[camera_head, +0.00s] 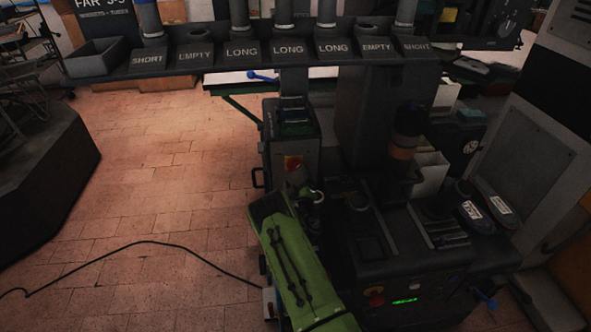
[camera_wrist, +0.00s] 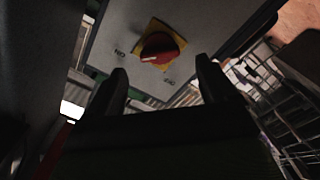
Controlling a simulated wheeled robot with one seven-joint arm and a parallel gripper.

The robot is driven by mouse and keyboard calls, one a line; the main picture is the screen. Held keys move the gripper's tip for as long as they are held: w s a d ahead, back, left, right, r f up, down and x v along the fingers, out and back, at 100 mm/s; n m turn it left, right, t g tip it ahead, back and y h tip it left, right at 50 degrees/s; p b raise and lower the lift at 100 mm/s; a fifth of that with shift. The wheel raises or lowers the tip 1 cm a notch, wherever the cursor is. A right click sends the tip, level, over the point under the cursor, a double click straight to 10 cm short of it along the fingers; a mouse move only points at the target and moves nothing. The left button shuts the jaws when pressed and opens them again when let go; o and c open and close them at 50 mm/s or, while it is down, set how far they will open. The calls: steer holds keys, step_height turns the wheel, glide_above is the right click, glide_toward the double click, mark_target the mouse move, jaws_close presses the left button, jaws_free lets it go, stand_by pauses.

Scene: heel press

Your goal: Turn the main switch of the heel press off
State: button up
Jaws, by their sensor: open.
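The main switch is a red rotary knob on a yellow plate, on the grey box of the heel press. In the wrist view the knob (camera_wrist: 160,47) is just beyond the fingertips, with a white mark on its lower left side, towards the label that reads ON. A second label, hard to read, is below right of the plate. In the head view the switch (camera_head: 293,162) is small, above my gripper (camera_head: 312,194). My gripper's two fingers (camera_wrist: 163,78) are spread, with nothing between them. The knob appears apart from both fingers.
The press body (camera_head: 400,245) with a green display stands right of my arm. A shelf (camera_head: 240,55) labelled SHORT, EMPTY and LONG crosses the top. A black cable (camera_head: 150,242) lies on the brick floor, which is mostly clear at left. A wire rack (camera_wrist: 285,100) shows at right in the wrist view.

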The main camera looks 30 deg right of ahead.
mark_target(295, 169)
steer(key=x, duration=0.5)
steer(key=shift+b, duration=0.3)
steer(key=c, duration=1.1)
steer(key=shift+o, duration=0.2)
